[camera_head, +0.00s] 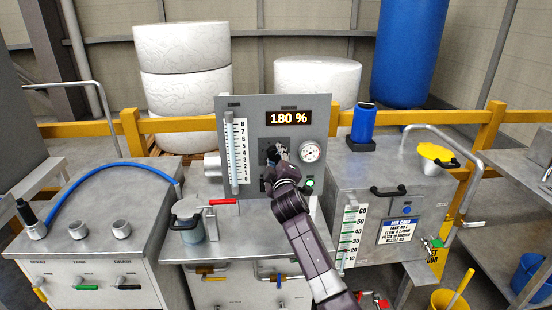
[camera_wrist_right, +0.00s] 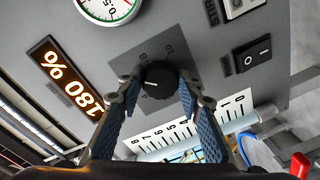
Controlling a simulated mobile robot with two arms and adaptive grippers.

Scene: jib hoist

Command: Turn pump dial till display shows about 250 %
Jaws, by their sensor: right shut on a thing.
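The pump dial (camera_wrist_right: 160,80) is a round black knob with a white pointer line, on a dark square scale plate on the grey panel (camera_head: 222,110). The display (camera_head: 289,117) reads 180 % in orange digits; it also shows in the right wrist view (camera_wrist_right: 64,78). My right gripper (camera_wrist_right: 157,88) is shut on the dial, one blue finger on each side of it. In the head view the right gripper (camera_head: 277,155) covers most of the dial and its plate. My left gripper is not in view.
A round gauge (camera_head: 310,152) sits right of the dial, and a tall level scale (camera_head: 238,150) left of it. A black rocker switch (camera_wrist_right: 252,54) is near the dial. A red-handled lever (camera_head: 223,201) and a grey pot (camera_head: 188,220) stand on the bench below.

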